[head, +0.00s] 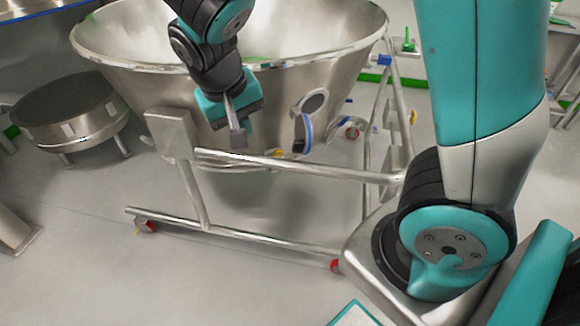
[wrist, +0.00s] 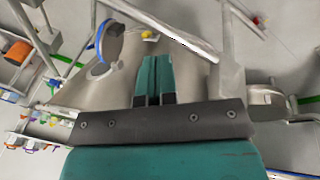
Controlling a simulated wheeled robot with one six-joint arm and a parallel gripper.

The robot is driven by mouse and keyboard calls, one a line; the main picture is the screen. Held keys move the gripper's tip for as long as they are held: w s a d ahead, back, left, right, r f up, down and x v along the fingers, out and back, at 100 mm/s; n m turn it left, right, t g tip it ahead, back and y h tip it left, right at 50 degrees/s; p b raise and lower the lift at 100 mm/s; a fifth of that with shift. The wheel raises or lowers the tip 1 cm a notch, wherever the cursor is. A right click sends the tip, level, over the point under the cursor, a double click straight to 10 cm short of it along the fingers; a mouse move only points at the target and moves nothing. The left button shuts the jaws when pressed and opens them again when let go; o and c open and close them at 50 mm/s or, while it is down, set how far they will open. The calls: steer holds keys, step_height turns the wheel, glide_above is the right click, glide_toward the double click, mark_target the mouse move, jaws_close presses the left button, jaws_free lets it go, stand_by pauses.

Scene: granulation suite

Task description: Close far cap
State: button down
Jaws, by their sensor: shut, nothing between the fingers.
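The large steel bowl (head: 270,85) stands in a tubular frame. On its right side is a round port (head: 315,102), with a disc-shaped cap (head: 301,134) with a blue rim hanging just below it, swung open. In the wrist view the blue-rimmed cap (wrist: 112,42) stands out from the bowl wall beside the port (wrist: 97,70). My gripper (head: 238,138) is shut and empty. It points down in front of the bowl, left of the cap and apart from it. Its closed fingers also show in the wrist view (wrist: 155,62), right of the cap.
The frame's horizontal rail (head: 300,167) runs below and in front of the bowl, close to my gripper. A post plate (head: 172,133) is to its left. A low round drum (head: 70,112) stands at the left. The floor (head: 90,270) in front is clear.

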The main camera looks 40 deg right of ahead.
steer(key=w+d+f+m+h+b, duration=0.3)
steer(key=w+d+f+m+h, duration=0.15)
steer(key=f, duration=0.35)
steer(key=b, duration=0.2)
glide_toward(293, 151)
step_height(293, 151, down, 4)
steer(key=w, duration=0.3)
steer(key=d, duration=0.1)
steer(key=s+d+f, duration=0.1)
steer(key=d, duration=0.1)
steer(key=shift+s, duration=0.35)
steer(key=shift+s+d, duration=0.25)
steer(key=shift+d, duration=0.15)
